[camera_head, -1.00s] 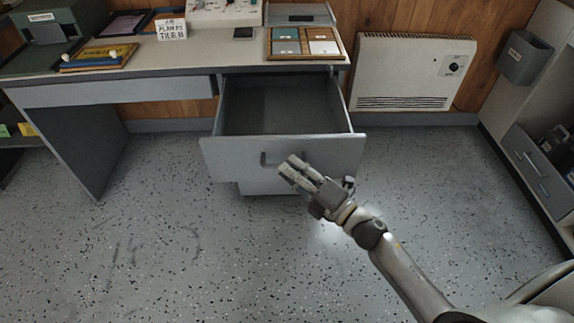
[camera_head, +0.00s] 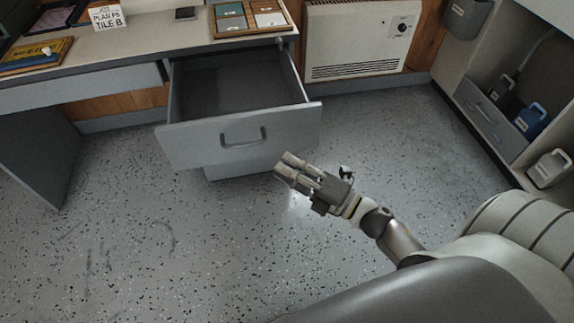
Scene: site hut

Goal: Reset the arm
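My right arm reaches in from the lower right in the head view. My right gripper (camera_head: 287,168) is grey and has its fingers pointing up and left. The fingers lie close side by side, and I cannot tell whether they are open or shut. Nothing shows between them. The gripper hangs in front of the pulled-out grey drawer (camera_head: 188,146), near the lower right of its front. It is apart from the drawer handle (camera_head: 243,137) in the picture. The drawer looks empty inside. My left gripper is not in view.
The desk (camera_head: 90,82) holds a framed tile tray (camera_head: 250,18), a small sign (camera_head: 106,17) and a yellow book (camera_head: 35,55). A heater (camera_head: 355,42) stands by the wall. A shelf unit with bottles (camera_head: 532,120) is at right. The speckled floor (camera_head: 180,250) is clear.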

